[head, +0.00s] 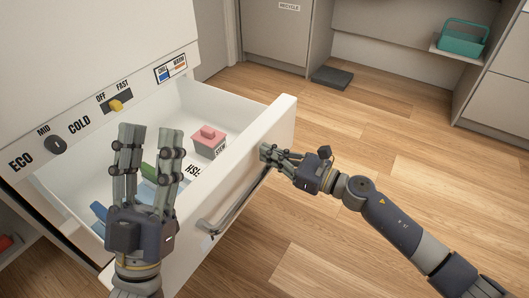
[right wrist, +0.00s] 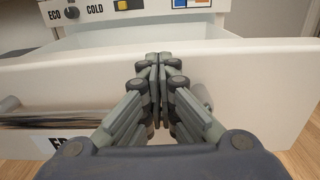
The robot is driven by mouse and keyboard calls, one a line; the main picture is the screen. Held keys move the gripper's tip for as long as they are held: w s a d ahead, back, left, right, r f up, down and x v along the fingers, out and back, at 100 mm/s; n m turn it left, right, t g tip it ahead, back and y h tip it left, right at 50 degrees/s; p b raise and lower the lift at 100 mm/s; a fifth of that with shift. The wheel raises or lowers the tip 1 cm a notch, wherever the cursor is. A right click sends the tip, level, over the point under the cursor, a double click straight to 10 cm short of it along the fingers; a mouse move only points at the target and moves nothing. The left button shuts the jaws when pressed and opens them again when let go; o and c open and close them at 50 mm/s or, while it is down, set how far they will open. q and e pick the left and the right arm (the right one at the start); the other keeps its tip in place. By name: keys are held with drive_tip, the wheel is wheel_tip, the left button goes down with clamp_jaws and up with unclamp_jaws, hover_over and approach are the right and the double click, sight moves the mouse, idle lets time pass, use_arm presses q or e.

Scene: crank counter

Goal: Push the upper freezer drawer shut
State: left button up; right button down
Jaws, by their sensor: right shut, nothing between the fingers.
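The white upper freezer drawer (head: 284,118) stands pulled out from the white freezer front in the head view. Its front panel also shows in the right wrist view (right wrist: 265,85). A grey bar handle (head: 233,204) runs along the panel. My right gripper (head: 264,151) is shut and empty, its fingertips at the outer face of the drawer front, near the handle's far end. In the right wrist view its fingers (right wrist: 159,62) lie together against or just before the panel; contact is unclear. My left gripper (head: 148,135) is open, fingers apart, and hides part of the drawer.
Inside the drawer are a pink box (head: 208,142), a green item (head: 149,170) and blue items. Above it are a dark knob (head: 56,145) and a yellow switch (head: 116,105). A dark mat (head: 332,77) and teal basket (head: 462,38) are farther off.

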use_arm(q)
drive_tip(key=shift+s+r+t, duration=0.3)
drive_tip(key=shift+s, duration=0.1)
use_arm(e)
drive_tip(key=shift+x, duration=0.85)
use_arm(q)
drive_tip(key=shift+a, duration=0.1)
use_arm(e)
drive_tip(key=shift+w+a, duration=0.1)
